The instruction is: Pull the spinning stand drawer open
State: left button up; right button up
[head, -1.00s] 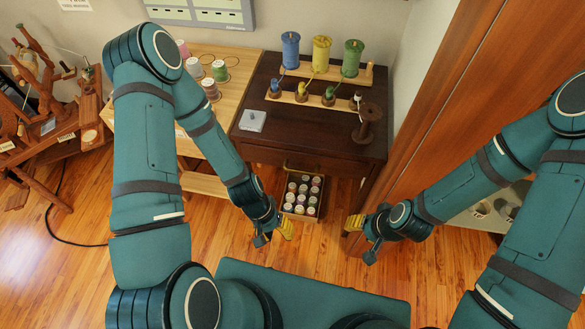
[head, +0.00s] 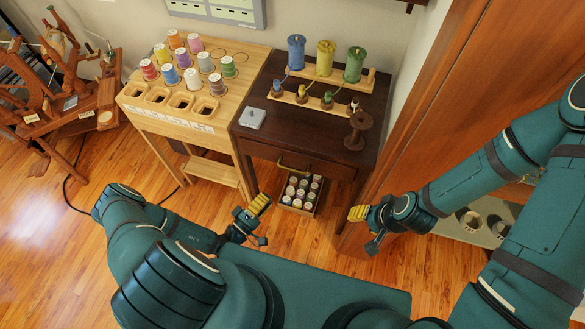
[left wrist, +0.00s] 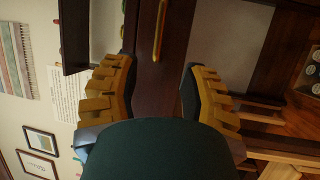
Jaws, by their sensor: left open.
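The spinning stand (head: 295,135) is a dark brown table in the middle of the head view. Its drawer (head: 322,176) looks shut under the top, and a brass handle (head: 293,169) sticks out from its front. In the left wrist view the handle (left wrist: 159,30) is a thin vertical bar on the dark drawer front (left wrist: 172,45), beyond and between the fingers. My left gripper (head: 256,215) is open and empty, apart from the handle, in front of the stand's left side. My right gripper (head: 363,217) is right of the stand's front; its finger opening is unclear.
A box of spools (head: 307,205) sits low beneath the drawer. A light wood table (head: 215,125) with spools stands at left. A wooden cabinet (head: 440,90) is at right. Large spools (head: 325,58) stand on a rack on the stand. Floor (head: 200,205) is clear in front.

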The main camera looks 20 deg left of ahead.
aim_at(293, 169)
pick_arm(q)
jog(key=b+x, duration=0.1)
jog(key=x, duration=1.2)
jog(key=shift+w+d, duration=0.15)
jog(key=shift+w, duration=0.05)
grip_shut()
